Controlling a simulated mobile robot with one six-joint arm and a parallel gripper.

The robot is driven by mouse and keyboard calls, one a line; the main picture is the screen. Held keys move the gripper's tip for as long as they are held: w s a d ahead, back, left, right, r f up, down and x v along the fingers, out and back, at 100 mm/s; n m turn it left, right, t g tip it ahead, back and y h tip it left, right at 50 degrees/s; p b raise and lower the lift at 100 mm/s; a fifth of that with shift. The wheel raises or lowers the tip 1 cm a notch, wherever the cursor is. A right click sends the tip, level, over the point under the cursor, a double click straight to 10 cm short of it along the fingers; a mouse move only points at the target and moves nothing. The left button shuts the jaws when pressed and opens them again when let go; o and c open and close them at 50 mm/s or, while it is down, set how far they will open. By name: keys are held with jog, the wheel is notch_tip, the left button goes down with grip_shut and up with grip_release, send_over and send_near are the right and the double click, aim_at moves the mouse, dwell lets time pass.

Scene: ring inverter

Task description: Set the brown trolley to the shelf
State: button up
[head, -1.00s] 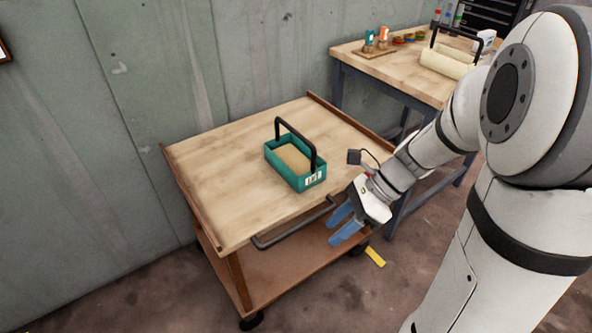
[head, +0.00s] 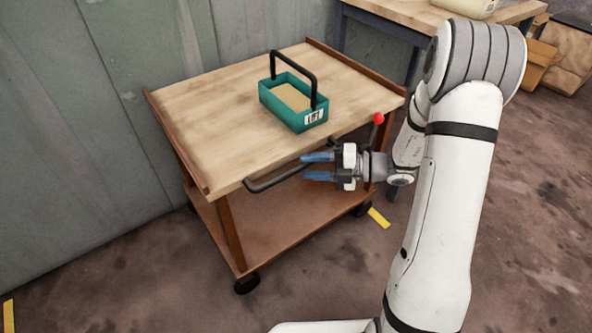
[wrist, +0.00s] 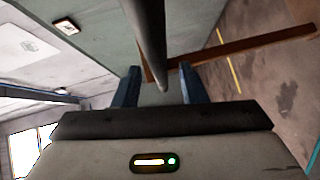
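The brown trolley (head: 200,110) stands against the wall in the head view, with a pale wooden top, a brown lower shelf (head: 290,215) and black casters. Its dark push handle (head: 272,183) runs along the near edge of the top. My gripper (head: 318,166) is open at the handle's right part, its blue fingers pointing left. In the wrist view the dark bar (wrist: 150,45) of the handle comes down between the two open fingers (wrist: 157,85). I cannot tell whether they touch it.
A teal box (head: 292,103) with a black handle and a "LIFT" label sits on the trolley top. A workbench (head: 400,14) stands behind at the right. Yellow floor marks (head: 379,218) lie by the right caster and at lower left (head: 9,315). The floor in front is clear.

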jog(key=shift+x, duration=1.25)
grip_shut()
